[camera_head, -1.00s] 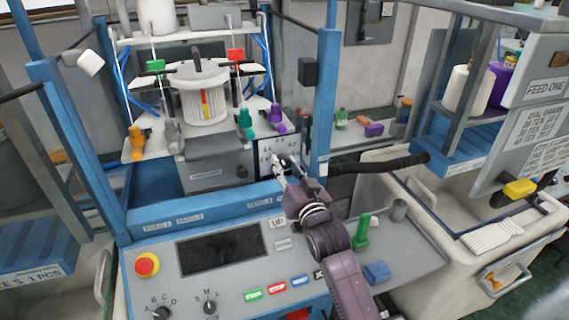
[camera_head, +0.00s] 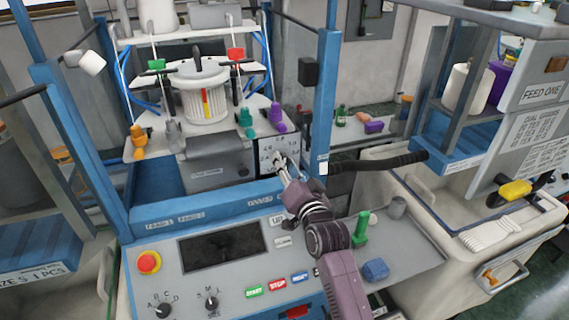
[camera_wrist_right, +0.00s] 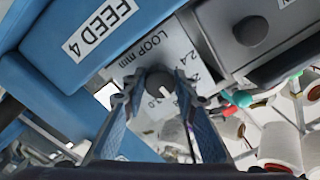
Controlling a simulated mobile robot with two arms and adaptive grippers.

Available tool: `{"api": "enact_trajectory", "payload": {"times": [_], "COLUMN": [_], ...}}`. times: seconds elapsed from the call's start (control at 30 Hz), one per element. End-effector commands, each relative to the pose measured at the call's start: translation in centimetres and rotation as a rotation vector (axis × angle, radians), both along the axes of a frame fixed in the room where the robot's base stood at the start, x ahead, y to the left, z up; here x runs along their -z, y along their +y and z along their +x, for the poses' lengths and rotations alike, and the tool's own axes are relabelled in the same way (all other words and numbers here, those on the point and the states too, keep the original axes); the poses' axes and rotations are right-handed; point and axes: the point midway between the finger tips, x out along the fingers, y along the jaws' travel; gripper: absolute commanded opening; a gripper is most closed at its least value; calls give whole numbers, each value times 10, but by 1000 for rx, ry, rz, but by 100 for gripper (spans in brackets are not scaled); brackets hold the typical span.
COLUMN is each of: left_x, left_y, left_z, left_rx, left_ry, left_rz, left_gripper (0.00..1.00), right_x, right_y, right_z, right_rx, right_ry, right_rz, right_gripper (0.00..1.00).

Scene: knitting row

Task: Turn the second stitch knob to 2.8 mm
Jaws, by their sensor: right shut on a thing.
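A dark round knob (camera_wrist_right: 160,83) with a white pointer mark sits on a pale dial plate (camera_wrist_right: 158,50) marked "LOOP mm"; "2.4" is readable beside it. My right gripper (camera_wrist_right: 158,92) is shut on this knob, one finger on each side. In the head view the right gripper (camera_head: 280,160) reaches the dial plate (camera_head: 268,146) at the machine's right front, and its fingers hide the knob there. The exact setting of the pointer cannot be read. My left gripper is not in view.
Another dark knob (camera_wrist_right: 250,30) sits on the grey box beside the dial plate. A blue rail (camera_head: 225,202) runs below. A black handle bar (camera_head: 380,163) juts out to the right. The control panel (camera_head: 225,280) has a red button (camera_head: 149,262) and selector knobs.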

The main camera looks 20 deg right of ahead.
Motion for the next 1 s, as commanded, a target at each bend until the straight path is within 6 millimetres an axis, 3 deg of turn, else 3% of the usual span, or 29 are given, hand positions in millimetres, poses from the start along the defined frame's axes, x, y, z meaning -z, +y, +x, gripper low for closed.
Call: {"api": "enact_trajectory", "payload": {"times": [0.1, 0.13, 0.3, 0.67, 1.0], "left_x": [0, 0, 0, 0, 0], "left_y": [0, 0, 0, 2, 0], "left_z": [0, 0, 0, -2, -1], "left_rx": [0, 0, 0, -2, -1], "left_ry": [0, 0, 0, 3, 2], "left_rz": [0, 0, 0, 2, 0], "left_gripper": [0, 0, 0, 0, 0], "right_x": [1, 1, 1, 1, 2], "right_y": [0, 0, 0, 0, -2], "right_z": [0, 0, 0, -6, -66], "right_rx": [0, 0, 0, 0, 0], "right_ry": [1, 1, 1, 1, 3], "right_rz": [-1, -1, -2, -2, -1], "right_gripper": [2, 28, 44, 44, 44]}}
